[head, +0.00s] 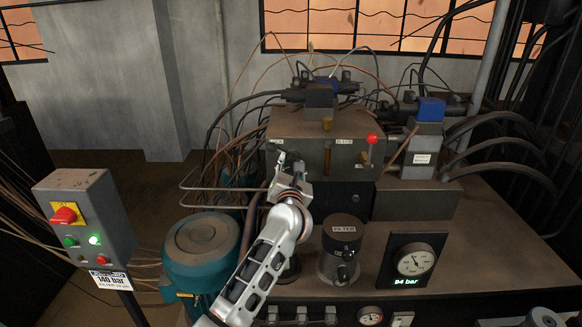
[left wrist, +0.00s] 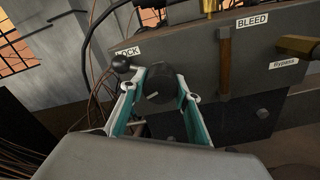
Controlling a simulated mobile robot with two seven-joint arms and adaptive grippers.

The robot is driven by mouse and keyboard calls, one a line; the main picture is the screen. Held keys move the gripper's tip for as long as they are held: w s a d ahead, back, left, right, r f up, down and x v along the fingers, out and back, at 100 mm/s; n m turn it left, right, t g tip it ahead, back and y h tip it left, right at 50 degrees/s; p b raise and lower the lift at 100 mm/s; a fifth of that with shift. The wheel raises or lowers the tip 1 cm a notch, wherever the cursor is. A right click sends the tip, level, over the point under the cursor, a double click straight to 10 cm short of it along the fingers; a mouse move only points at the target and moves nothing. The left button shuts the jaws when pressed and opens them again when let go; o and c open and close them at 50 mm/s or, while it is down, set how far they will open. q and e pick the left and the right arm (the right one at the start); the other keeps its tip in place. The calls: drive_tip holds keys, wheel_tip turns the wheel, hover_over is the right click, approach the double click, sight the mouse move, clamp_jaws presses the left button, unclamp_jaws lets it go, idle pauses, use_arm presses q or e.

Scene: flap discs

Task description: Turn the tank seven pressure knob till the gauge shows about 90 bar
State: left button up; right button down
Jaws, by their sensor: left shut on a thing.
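A dark round knob (left wrist: 160,84) sits on the front face of the grey valve block (head: 305,150). My left gripper (left wrist: 158,90) has its two fingers closed on either side of this knob. In the head view my left gripper (head: 291,172) is at the left part of the block and hides the knob. The pressure gauge (head: 412,261) is a white dial in a black panel at the right. Its green digital readout (head: 412,282) seems to show 84 bar; the first digit is small and not sharp. My right gripper is not in view.
A black ball-ended lever (left wrist: 122,63) stands close to the left finger, under a partly hidden label.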

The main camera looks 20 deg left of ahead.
use_arm(q)
drive_tip(key=shift+f, duration=0.1)
idle(0.4)
drive_tip(key=o, duration=1.1)
drive_tip(key=v, duration=1.2)
drive_tip(key=shift+s, duration=0.1)
